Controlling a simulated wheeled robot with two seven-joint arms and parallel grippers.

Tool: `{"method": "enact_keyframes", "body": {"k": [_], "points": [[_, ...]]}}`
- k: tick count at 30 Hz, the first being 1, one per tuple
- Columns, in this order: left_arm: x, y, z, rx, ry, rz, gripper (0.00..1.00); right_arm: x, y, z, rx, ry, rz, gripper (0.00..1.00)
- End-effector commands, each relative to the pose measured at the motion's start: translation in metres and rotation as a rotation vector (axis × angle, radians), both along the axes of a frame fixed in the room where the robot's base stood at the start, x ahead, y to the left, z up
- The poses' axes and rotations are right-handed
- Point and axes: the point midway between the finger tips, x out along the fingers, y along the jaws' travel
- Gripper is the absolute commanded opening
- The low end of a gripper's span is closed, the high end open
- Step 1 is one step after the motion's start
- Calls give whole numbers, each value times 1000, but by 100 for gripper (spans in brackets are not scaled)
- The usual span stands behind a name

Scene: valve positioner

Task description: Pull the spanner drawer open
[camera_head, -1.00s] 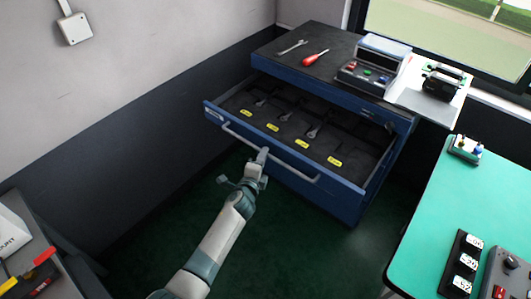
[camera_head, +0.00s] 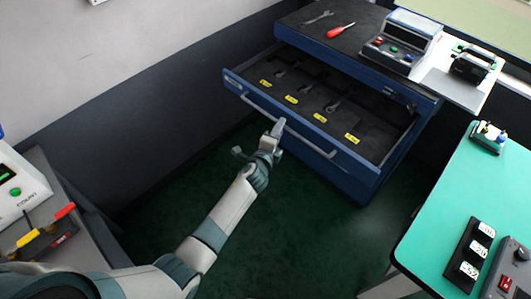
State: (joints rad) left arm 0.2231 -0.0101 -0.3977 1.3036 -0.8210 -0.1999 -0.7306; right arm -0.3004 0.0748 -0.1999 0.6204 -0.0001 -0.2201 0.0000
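The spanner drawer (camera_head: 247,91) is the blue top drawer of the cabinet. It stands well out from the cabinet, with its dark lining, several yellow labels and spanner-shaped spots showing. A grey bar handle (camera_head: 311,143) runs along its front. My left gripper (camera_head: 280,124) is at the left-middle part of this handle. Its fingers show as one narrow shape overlapping the bar and look shut on it; the gap between them is hidden. My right gripper is not in view.
A spanner (camera_head: 319,18) and a red screwdriver (camera_head: 341,31) lie on the cabinet top, beside a grey control box (camera_head: 402,42). A green table (camera_head: 432,215) stands at the right. A grey bench with tools (camera_head: 44,229) is at the left. The green floor between is clear.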

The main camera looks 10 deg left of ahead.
Motion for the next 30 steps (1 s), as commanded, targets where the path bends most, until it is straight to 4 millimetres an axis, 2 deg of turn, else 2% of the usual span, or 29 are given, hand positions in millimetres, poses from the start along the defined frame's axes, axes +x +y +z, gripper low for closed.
{"method": "enact_keyframes", "body": {"k": [8, 21, 30], "points": [[-39, 10, 6, 1, 1, -1, 29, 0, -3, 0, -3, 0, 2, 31], [-116, 28, 19, 0, 1, -1, 29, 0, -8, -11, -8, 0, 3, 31], [-150, 35, 26, 0, 2, -1, 29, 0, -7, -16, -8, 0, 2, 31]]}}
